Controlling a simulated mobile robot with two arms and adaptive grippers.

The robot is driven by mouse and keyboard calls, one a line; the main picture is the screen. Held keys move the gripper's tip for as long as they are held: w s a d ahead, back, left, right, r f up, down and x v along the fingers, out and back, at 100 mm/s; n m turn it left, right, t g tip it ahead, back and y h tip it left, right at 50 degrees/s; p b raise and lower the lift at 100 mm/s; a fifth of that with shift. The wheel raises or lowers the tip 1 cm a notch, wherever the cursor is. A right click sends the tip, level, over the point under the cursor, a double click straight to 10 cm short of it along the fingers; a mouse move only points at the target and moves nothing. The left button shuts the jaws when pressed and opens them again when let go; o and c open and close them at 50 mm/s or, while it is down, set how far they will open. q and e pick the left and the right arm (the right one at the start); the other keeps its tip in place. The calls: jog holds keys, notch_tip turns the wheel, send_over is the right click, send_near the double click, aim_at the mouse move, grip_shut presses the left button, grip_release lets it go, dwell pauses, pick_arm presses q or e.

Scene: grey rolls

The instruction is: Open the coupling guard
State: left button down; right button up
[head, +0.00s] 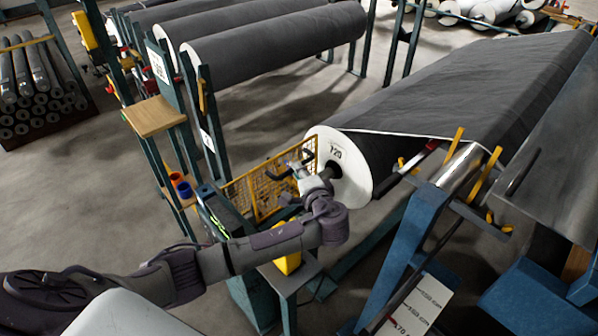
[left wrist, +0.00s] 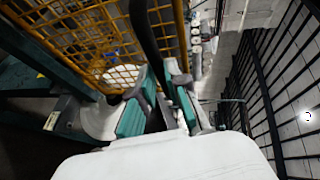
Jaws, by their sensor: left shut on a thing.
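The coupling guard is a yellow mesh panel (head: 240,197) standing upright beside the white end of a large grey roll (head: 343,166). Its mesh (left wrist: 85,42) fills the upper left of the left wrist view. My left gripper (head: 293,172) is at the guard, in front of the roll's end. In the left wrist view, its teal-padded fingers (left wrist: 160,92) are shut on a black bar-like handle (left wrist: 147,32) in front of the mesh. The gripper and wrist hide part of the guard. I cannot tell how far the guard stands open. My right gripper is not in view.
A green-posted stand with a wooden shelf (head: 153,116) and red and blue cups (head: 183,188) is left of the guard. A blue frame with yellow levers (head: 483,175) stands to the right. Other rolls (head: 275,45) lie behind. Open floor (head: 75,205) lies at left.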

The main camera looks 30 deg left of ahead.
pick_arm(q)
jog(key=shift+s+f, duration=0.25)
jog(key=shift+f, duration=0.5)
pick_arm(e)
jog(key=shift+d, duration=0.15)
pick_arm(q)
jog(key=c, duration=1.2)
grip_release()
jog(key=shift+w+a+f, duration=0.1)
jog(key=shift+w, duration=0.05)
jog(key=shift+w+a, duration=0.1)
jog(key=shift+w, duration=0.05)
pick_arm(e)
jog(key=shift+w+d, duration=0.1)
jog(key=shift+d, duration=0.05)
pick_arm(q)
jog(key=shift+r, duration=0.25)
jog(key=v, duration=1.2)
jog(key=shift+f, duration=0.1)
